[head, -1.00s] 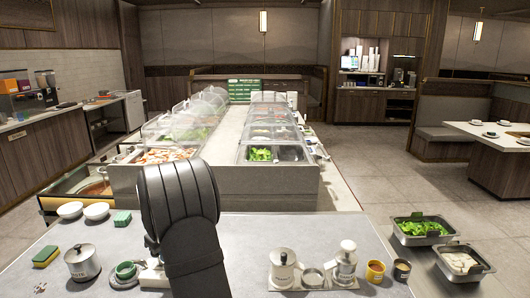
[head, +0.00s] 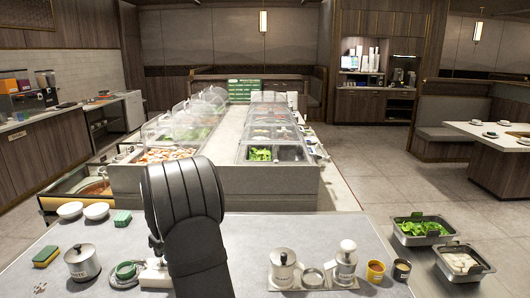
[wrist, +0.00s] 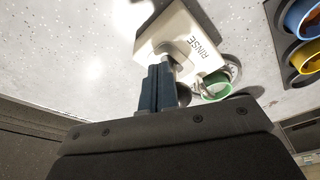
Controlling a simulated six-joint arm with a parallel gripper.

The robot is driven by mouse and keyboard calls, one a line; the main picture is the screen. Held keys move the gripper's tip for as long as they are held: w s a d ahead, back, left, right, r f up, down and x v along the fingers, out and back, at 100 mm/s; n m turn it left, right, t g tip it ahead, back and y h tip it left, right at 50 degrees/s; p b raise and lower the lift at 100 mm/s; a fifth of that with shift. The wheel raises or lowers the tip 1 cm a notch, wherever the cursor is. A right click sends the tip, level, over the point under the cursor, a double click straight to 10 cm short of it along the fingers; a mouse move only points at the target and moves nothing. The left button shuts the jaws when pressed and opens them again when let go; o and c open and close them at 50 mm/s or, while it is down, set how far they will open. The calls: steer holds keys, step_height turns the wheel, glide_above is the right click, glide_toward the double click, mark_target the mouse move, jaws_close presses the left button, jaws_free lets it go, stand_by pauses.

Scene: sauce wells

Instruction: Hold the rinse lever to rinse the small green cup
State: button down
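The white rinse station (head: 157,277) stands on the counter, left of my arm in the head view. Its white block marked RINSE (wrist: 180,32) shows close up in the wrist view, with a short metal lever part (wrist: 177,61) beside my fingertips. The small green cup (head: 126,270) sits at the station's left; in the wrist view the green cup (wrist: 215,88) is just right of the block. My gripper (wrist: 159,72) has its dark fingers together at the lever; whether they touch it is unclear. My arm hides the gripper in the head view.
A lidded metal pot (head: 83,263), a yellow-green sponge (head: 46,256) and a green sponge (head: 122,219) lie left. Two white bowls (head: 83,210) are behind.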

steer(key=d+r, duration=0.3)
steer(key=r, duration=0.5)
steer(key=shift+d, duration=0.35)
stand_by(0.4)
steer(key=x, duration=0.8)
steer(key=shift+s+d+f, duration=0.1)
steer(key=shift+s+d, duration=0.1)
steer(key=shift+s, duration=0.2)
steer(key=shift+a, duration=0.4)
